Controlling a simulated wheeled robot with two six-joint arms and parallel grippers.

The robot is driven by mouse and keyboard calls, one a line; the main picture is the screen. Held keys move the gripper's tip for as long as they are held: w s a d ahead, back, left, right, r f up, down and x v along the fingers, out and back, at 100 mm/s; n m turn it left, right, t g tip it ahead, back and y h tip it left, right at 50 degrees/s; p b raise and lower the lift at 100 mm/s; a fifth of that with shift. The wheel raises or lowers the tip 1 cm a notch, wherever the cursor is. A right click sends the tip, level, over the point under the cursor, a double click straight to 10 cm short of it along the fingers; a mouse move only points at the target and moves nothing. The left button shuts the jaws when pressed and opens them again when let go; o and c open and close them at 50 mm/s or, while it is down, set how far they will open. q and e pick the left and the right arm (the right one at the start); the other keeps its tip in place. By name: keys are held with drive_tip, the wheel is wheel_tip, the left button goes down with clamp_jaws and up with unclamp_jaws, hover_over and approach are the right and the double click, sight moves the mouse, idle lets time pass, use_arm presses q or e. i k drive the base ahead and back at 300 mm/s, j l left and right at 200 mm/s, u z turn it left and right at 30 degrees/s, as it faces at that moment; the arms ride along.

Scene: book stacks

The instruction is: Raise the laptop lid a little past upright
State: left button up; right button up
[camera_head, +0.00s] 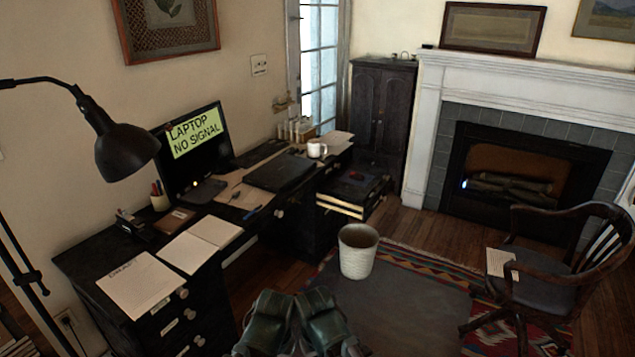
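The laptop (282,172) is dark and looks closed, lying flat on the far part of the black desk (72,262). Its lid appears to be down on its base. It lies right of the monitor (190,145), whose screen has a label reading "LAPTOP NO SIGNAL". Two dark green parts of mine show side by side at the bottom centre, well away from the laptop. I cannot make out fingertips on them. Nothing is seen to be held.
A white mug (317,149) stands just behind the laptop. Papers (140,284) and a black lamp (125,150) are at the near left. A white wastebasket (358,252) stands on the floor beside the desk. A wooden chair (545,265) is at the right.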

sight(276, 173)
drive_tip(key=i+l, duration=0.1)
drive_tip(key=i, duration=0.85)
drive_tip(key=i+l, duration=0.1)
drive_tip(key=i, duration=0.85)
drive_tip(key=i+l, duration=0.15)
drive_tip(key=i, duration=0.8)
